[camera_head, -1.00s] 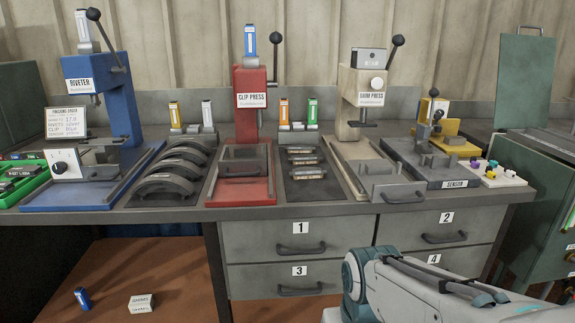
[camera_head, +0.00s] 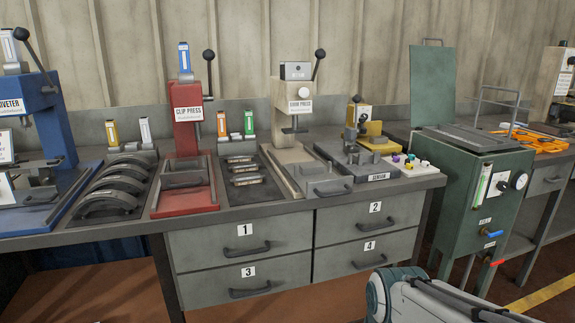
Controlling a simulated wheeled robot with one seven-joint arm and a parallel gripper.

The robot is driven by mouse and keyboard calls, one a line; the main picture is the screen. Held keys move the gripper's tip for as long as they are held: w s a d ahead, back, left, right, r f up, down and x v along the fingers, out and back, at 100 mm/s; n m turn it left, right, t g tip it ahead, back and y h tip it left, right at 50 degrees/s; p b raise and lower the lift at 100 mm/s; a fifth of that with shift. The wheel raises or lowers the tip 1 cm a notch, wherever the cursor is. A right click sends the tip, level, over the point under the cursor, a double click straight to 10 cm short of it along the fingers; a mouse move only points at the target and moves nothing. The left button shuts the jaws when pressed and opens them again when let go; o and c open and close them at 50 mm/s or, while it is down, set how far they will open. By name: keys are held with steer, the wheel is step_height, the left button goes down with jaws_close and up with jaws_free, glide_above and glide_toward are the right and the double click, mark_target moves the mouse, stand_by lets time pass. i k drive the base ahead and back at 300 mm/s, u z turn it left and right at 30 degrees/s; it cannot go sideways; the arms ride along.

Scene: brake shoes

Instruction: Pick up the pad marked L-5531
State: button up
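Three small pads with pale labels (camera_head: 243,169) lie in a row in a dark tray (camera_head: 272,190) on the workbench, between the red clip press and the pale bond press. The labels are too small to read, so I cannot tell which pad is marked L-5531. Several curved brake shoes (camera_head: 108,205) lie in another tray to the left of the red press. My arm shows at the bottom right, but my gripper is outside the view.
The red clip press (camera_head: 188,130), blue riveter (camera_head: 55,130) and pale press (camera_head: 290,105) stand on the bench. Numbered drawers (camera_head: 240,240) are shut below. A green cabinet (camera_head: 470,190) stands to the right, with an orange item (camera_head: 540,140) on the bench beyond.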

mark_target(246, 167)
steer(key=z, duration=0.85)
steer(key=i, duration=0.75)
steer(key=u, duration=0.6)
